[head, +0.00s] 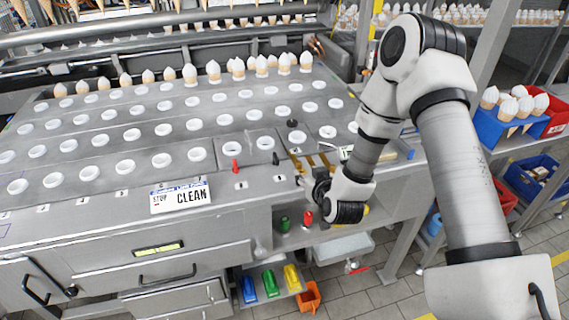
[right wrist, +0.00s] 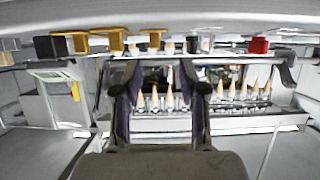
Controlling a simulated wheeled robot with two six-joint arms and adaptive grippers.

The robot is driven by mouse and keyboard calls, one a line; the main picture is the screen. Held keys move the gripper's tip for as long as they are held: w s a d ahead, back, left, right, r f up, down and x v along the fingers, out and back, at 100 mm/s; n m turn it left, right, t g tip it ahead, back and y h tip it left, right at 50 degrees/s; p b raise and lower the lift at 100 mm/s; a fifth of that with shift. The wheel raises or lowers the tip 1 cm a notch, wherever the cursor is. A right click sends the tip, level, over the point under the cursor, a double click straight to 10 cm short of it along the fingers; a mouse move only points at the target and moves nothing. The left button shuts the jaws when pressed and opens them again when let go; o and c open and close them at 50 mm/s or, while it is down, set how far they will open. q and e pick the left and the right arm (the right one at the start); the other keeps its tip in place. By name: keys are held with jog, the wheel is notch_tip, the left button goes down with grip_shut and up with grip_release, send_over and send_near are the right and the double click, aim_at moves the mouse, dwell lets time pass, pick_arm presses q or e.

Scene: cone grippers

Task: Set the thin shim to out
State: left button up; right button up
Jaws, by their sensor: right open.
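Several brass-coloured tabs (head: 311,160) sit in a row at the right front edge of the steel deck. In the right wrist view, gold tabs (right wrist: 113,41) hang across the top left, above the fingers. I cannot tell which one is the thin shim, or read its setting. My right gripper (head: 304,178) is just in front of these tabs and partly hides that edge. In the right wrist view my right gripper (right wrist: 160,100) is open, with nothing between its fingers. My left gripper is not in view.
A red knob (head: 235,166) and a sign reading CLEAN (head: 181,196) are left of the tabs. A green piece (head: 285,224) and a red piece (head: 308,218) stand on the shelf below. Cone bins (head: 504,124) are at the right.

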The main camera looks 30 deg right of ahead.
aim_at(299, 163)
jog(key=shift+w+d+f, duration=0.1)
jog(key=shift+w+d, duration=0.25)
jog(key=shift+w, duration=0.2)
jog(key=shift+w+d+f, duration=0.1)
jog(key=shift+w+d, duration=0.2)
jog(key=shift+w, duration=0.25)
jog(key=x, duration=0.1)
jog(key=p+x, duration=0.1)
jog(key=x, duration=0.1)
jog(key=shift+w+r, duration=0.15)
jog(key=shift+r, duration=0.1)
jog(key=x, duration=0.3)
jog(key=shift+w+d+f, duration=0.15)
jog(key=shift+w+f, duration=0.15)
jog(key=shift+s, duration=0.1)
jog(key=shift+r, duration=0.15)
jog(key=shift+c, duration=1.4)
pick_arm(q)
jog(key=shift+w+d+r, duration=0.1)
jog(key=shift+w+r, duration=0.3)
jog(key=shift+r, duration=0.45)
pick_arm(e)
jog(key=shift+s, duration=0.1)
grip_shut()
